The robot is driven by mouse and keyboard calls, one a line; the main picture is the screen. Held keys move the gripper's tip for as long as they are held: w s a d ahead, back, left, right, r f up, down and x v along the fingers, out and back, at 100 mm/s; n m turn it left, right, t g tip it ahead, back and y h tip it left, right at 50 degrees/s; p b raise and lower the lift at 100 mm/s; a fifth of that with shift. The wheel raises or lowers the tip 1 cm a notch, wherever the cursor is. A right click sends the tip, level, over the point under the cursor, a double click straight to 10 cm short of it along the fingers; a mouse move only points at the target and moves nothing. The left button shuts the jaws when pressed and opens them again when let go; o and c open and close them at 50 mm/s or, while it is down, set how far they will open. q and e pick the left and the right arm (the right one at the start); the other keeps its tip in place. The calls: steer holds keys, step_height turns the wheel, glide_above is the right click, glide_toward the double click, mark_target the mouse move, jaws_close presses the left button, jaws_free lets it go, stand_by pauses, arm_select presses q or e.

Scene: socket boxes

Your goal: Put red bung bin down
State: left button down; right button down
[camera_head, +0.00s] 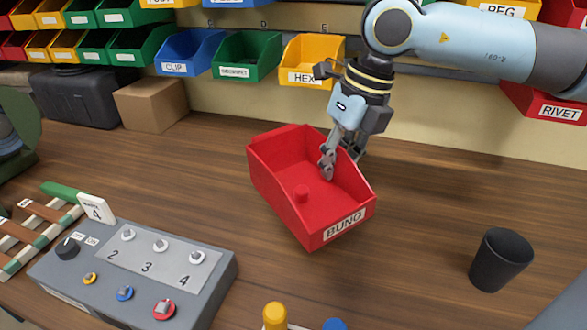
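The red bung bin (280,165), with a white BUNG label on its front, is at the middle of the camera_head view, over the wooden bench. My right gripper (342,160) reaches down from above at the bin's right wall. One finger is inside the wall and the other is outside, mostly hidden behind it. The gripper appears shut on this wall. I cannot tell whether the bin's underside touches the bench. My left gripper is not in view.
A grey control box (135,265) with knobs stands at the lower left. A dark cup (500,260) stands at the right. Blue, green and yellow bins, the yellow one labelled HEX (302,76), hang behind. Bare bench (440,190) lies right of the red bin.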

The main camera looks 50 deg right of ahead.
steer(key=s+d+p, duration=0.6)
steer(key=p, duration=0.2)
steer(key=shift+m, duration=0.5)
steer(key=w+a+f+b, duration=0.1)
steer(key=w+f+b, duration=0.1)
steer(key=b, duration=0.5)
steer(key=w+f+b, duration=0.2)
steer(key=w+b, duration=0.3)
steer(key=b, duration=0.2)
steer(key=w+a+f+b, duration=0.1)
steer(key=w+f+b, duration=0.2)
steer(key=b, duration=0.4)
steer(key=shift+w+a, duration=0.3)
steer(key=shift+w, duration=0.2)
steer(key=shift+w+a+b, duration=0.1)
steer(key=shift+w+b, duration=0.25)
steer(key=shift+b, duration=0.15)
steer(key=shift+s+d+b+x, duration=0.15)
steer(key=shift+b+x, duration=0.1)
steer(key=shift+x, duration=0.75)
steer(key=shift+s+d+b+x, duration=0.1)
steer(key=shift+s+b+x, duration=0.1)
steer(key=shift+x, duration=0.75)
steer(key=shift+f, duration=0.1)
steer(key=shift+f, duration=0.1)
